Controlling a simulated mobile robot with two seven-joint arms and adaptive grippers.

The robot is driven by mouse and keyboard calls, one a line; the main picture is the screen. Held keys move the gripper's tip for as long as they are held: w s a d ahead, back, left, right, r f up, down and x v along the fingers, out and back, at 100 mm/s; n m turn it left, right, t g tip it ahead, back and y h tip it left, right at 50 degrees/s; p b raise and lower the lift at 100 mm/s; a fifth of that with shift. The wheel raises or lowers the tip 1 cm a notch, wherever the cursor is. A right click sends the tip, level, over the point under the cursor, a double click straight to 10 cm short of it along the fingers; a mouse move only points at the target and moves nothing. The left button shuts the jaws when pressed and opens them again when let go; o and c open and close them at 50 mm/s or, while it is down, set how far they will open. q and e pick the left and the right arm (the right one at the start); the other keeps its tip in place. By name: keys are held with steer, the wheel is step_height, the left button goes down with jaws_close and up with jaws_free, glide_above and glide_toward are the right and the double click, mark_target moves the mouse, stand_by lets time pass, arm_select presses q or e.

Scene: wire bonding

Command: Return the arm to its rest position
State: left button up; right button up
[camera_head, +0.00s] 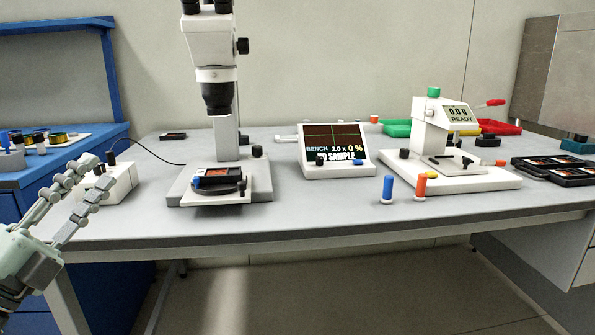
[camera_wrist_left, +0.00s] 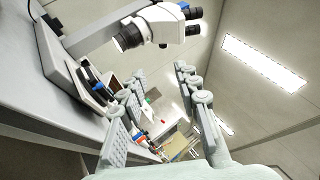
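My left gripper (camera_head: 99,174) is at the left edge of the head view, in front of the bench's left end. Its two grey fingers are apart, with nothing held between them. In the left wrist view the fingers of the left gripper (camera_wrist_left: 160,72) also stand apart, and the gap is empty. The left forearm is mostly cut off by the lower left edge of the head view. My right gripper does not show in either view.
A white microscope (camera_head: 209,75) stands on the grey bench (camera_head: 330,215), with a dark part on its stage. A white box (camera_head: 108,185) sits behind my left fingers. A display (camera_head: 335,147) and a white bonding machine (camera_head: 440,140) stand further right. The floor in front is clear.

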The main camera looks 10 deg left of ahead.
arm_select(q)
step_height(320, 180, down, 18)
steer(key=w+n+g+y, duration=0.1)
steer(key=n+g+y, duration=0.4)
steer(key=n+y, duration=0.9)
steer(key=s+d+f+n+g+h, duration=0.45)
steer(key=d+f, duration=0.25)
steer(key=f, duration=0.2)
steer(key=s+d+f+n+g+h, duration=0.3)
steer(key=s+d+f+g, duration=0.3)
steer(key=f, duration=0.4)
steer(key=s+a+f+g+y+p, duration=0.1)
steer(key=s+a+f+g+p, duration=0.1)
steer(key=f, duration=0.4)
steer(key=s+a+f+g+y+p, duration=0.1)
steer(key=s+a+f+g+p, duration=0.1)
steer(key=s+a+f+p, duration=0.2)
step_height(320, 180, down, 3)
steer(key=shift+s+f+n, duration=0.15)
steer(key=shift+s+n, duration=0.1)
steer(key=shift+n, duration=0.2)
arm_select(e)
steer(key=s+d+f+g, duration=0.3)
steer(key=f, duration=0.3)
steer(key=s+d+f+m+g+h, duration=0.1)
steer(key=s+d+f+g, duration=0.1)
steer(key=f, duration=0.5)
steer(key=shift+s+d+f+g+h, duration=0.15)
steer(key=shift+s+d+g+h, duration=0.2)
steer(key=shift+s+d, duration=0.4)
